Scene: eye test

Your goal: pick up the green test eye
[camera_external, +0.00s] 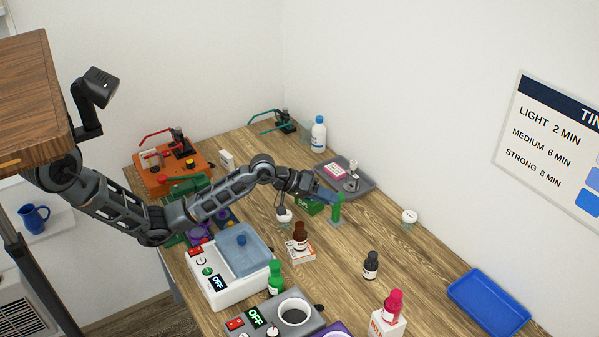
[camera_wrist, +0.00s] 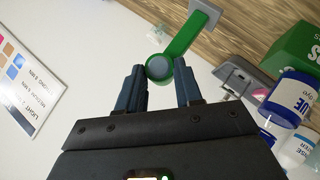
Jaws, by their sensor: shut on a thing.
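The green test eye is a green ring with a blue-grey centre on a green bar that ends in a grey plate. In the wrist view its ring (camera_wrist: 159,68) sits between the two blue fingers of my gripper (camera_wrist: 160,80), which are shut on it. In the external view the green test eye (camera_external: 337,209) shows upright at the end of my gripper (camera_external: 330,196), over the far part of the wooden table. I cannot tell whether its foot touches the table.
A green box (camera_external: 309,208) lies just left of the test eye. A grey tray (camera_external: 366,184) is behind it. A white-capped jar (camera_external: 409,216) stands to the right, and a blue tray (camera_external: 490,303) lies farther right. Several bottles, including a brown one (camera_external: 300,236), stand nearer the front.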

